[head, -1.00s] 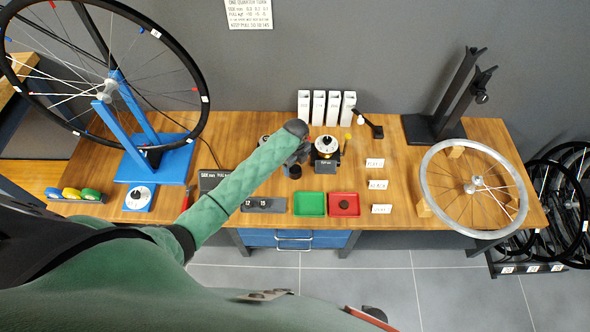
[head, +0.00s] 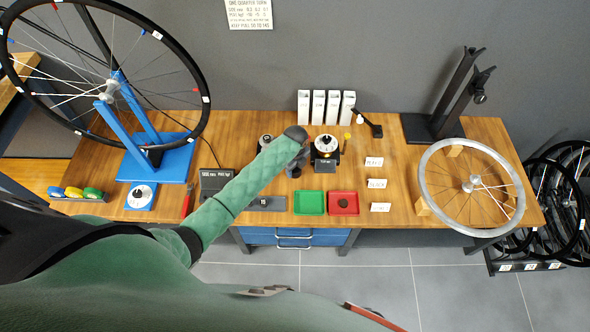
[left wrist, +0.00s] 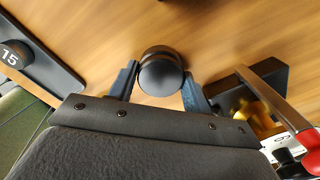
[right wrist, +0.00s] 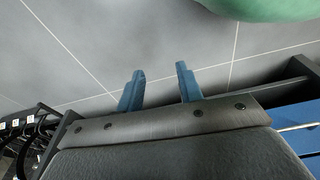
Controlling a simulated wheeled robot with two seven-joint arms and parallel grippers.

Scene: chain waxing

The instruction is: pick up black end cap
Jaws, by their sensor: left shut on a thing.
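The black end cap (left wrist: 162,72) is a dark round piece between the fingers of my left gripper (left wrist: 160,92) in the left wrist view. The fingers rest at its two sides, and wood tabletop shows behind it. In the head view my left gripper (head: 298,164) is over the middle of the bench, beside the dial device (head: 325,147); the arm and hand partly hide what it grips. My right gripper (right wrist: 160,85) is open and empty above the grey floor in the right wrist view; it cannot be made out in the head view.
White boxes (head: 318,108) stand behind. A silver wheel (head: 435,203) lies at the right.

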